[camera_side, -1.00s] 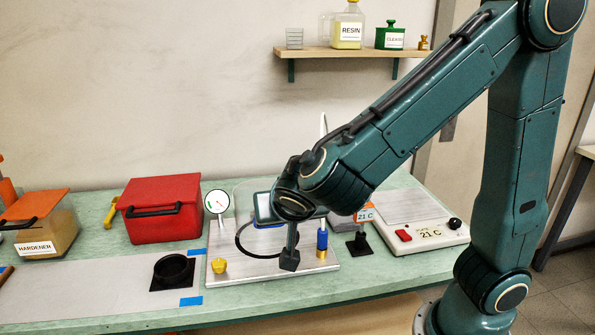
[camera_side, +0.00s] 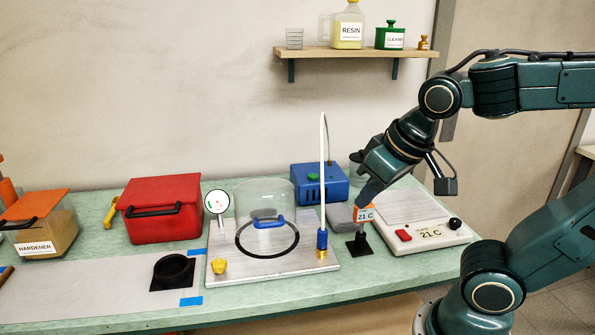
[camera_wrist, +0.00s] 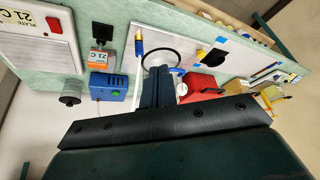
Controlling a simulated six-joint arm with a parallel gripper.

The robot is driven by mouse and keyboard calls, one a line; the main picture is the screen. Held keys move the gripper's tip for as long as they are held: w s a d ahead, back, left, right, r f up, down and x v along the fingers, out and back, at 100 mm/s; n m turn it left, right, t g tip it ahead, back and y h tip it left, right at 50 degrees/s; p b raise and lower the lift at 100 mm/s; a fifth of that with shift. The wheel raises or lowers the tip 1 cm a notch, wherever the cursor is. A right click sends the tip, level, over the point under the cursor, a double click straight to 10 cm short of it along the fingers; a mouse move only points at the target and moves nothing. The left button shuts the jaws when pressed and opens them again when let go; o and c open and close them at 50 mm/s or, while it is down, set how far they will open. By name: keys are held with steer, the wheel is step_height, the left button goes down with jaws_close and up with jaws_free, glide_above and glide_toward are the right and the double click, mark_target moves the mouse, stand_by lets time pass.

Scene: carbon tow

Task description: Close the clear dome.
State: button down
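The clear dome (camera_side: 264,196) is at the back of the metal base plate (camera_side: 221,266), behind the black ring (camera_side: 240,240) and partly overlapping it in the side view. Its blue handle (camera_side: 268,222) shows low at the front, over the ring. I cannot tell the dome's exact tilt. My gripper (camera_side: 366,198) is to the right of the dome, well apart from it, close to the orange 21 C display in the side view. In the wrist view, my gripper's fingers (camera_wrist: 156,88) look together with nothing between them. They hide part of the dome area behind the ring (camera_wrist: 176,50).
An upright white hose (camera_side: 324,170) rises between my gripper and the dome. A blue box (camera_side: 318,180) stands behind. The orange 21 C display (camera_side: 364,214) stands beside my gripper. A dial gauge (camera_side: 216,203) and red box (camera_side: 162,220) are left of the dome.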

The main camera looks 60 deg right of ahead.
steer(key=shift+s+a+r+n+y, duration=0.1)
steer(key=shift+s+r+n+y, duration=0.1)
steer(key=shift+s+n, duration=0.5)
steer(key=shift+s+a+r+n+y, duration=0.1)
steer(key=shift+s+r+n, duration=0.15)
steer(key=shift+s, duration=0.75)
steer(key=m+g, duration=0.6)
steer(key=m, duration=0.3)
glide_above(266, 210)
steer(key=s+a, duration=0.1)
step_height(266, 210, down, 3)
steer(key=shift+r+y, duration=0.1)
steer(key=shift+y, duration=0.2)
steer(key=shift+s, duration=0.1)
step_height(266, 210, down, 10)
steer(key=shift+s+a, duration=0.3)
